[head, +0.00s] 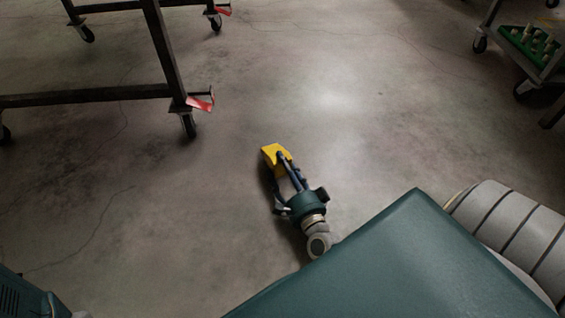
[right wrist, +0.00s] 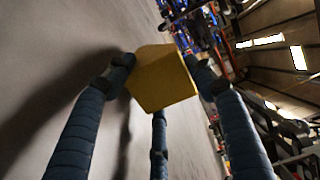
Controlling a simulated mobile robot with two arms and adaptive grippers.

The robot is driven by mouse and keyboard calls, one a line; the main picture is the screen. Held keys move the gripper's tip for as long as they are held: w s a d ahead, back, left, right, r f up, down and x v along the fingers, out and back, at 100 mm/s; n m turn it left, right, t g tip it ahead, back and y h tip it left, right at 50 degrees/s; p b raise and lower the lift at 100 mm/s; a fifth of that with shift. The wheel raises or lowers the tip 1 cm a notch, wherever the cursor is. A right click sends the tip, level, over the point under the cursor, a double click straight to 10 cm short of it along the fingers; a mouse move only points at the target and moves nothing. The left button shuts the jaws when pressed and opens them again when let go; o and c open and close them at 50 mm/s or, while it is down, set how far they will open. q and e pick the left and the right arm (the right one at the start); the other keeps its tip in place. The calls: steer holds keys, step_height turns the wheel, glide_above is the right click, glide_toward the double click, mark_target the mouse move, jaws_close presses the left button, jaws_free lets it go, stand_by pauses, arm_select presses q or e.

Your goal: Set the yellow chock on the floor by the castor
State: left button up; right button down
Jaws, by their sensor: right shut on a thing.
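The yellow chock (head: 271,152) is a wedge-shaped block held at the fingertips of my right gripper (head: 283,160). In the right wrist view the fingers of that gripper (right wrist: 160,78) are shut around the chock (right wrist: 163,88). It is close over the floor; I cannot tell whether it touches. The nearest castor (head: 188,125) is a dark wheel with a red pedal (head: 200,104), under the corner of a dark stand (head: 90,97). It lies to the left of the chock and a little farther away, with bare floor between. My left gripper is out of view.
Other castors (head: 87,34) of the stand are farther back. At the top right stands a cart (head: 545,72) with a green tray (head: 512,38) of small pieces. The concrete floor (head: 340,110) in the middle is clear.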

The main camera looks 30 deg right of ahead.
steer(key=c, duration=0.7)
jaws_free()
steer(key=shift+f, duration=0.15)
steer(key=shift+o, duration=0.2)
steer(key=shift+s+a+r+p, duration=0.1)
steer(key=shift+s+r+p, duration=0.4)
steer(key=shift+r+p, duration=0.3)
steer(key=s+p, duration=0.1)
steer(key=s, duration=0.2)
steer(key=s+a+p, duration=0.1)
steer(key=s, duration=0.1)
steer(key=shift+s+p, duration=0.2)
steer(key=shift+p, duration=0.15)
steer(key=shift+s+f, duration=0.15)
steer(key=shift+s, duration=0.35)
steer(key=shift+a, duration=0.1)
